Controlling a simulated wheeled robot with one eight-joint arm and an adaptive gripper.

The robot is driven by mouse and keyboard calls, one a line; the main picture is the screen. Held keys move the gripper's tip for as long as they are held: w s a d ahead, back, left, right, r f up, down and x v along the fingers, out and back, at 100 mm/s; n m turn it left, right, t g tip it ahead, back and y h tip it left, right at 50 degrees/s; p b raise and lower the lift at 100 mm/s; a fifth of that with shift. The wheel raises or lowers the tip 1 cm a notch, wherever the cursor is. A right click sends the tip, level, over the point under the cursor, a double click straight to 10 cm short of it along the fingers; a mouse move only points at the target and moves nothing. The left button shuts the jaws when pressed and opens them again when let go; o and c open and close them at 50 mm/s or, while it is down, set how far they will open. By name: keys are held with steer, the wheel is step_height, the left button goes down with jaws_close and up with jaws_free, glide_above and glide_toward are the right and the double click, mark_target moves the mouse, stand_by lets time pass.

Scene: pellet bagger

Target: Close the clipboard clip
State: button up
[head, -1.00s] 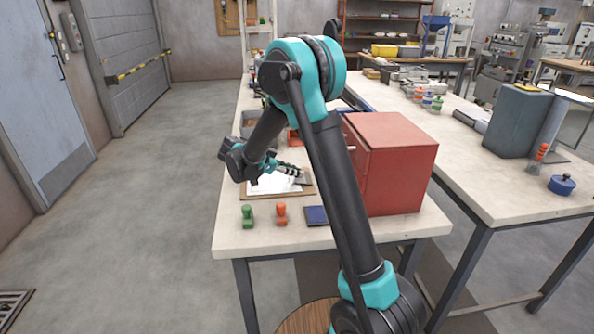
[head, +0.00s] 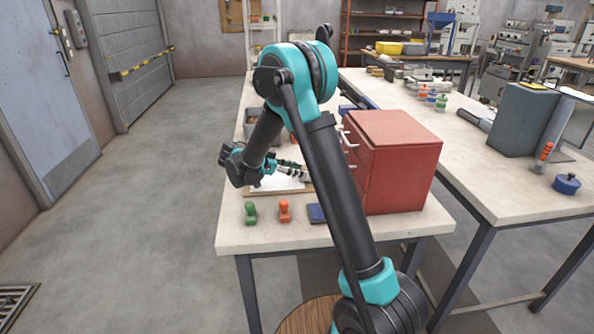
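The clipboard (head: 251,193) lies on the near part of the left workbench. It is a brown board with white paper (head: 274,184) on it. My gripper (head: 300,172) is over the clipboard's right part, its fingers pointing right, close to the red cabinet. The clip at the board's right end is mostly hidden by my gripper and arm, so I cannot tell how it stands or whether my fingers touch it. The fingers are too small here to tell open from shut.
A red drawer cabinet (head: 399,165) stands right of the clipboard. A green stamp (head: 251,213), an orange stamp (head: 285,211) and a dark blue pad (head: 317,213) lie in front of it. A grey bin (head: 249,124) stands behind. The bench's front left corner is clear.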

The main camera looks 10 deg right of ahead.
steer(key=v, duration=1.2)
stand_by(0.3)
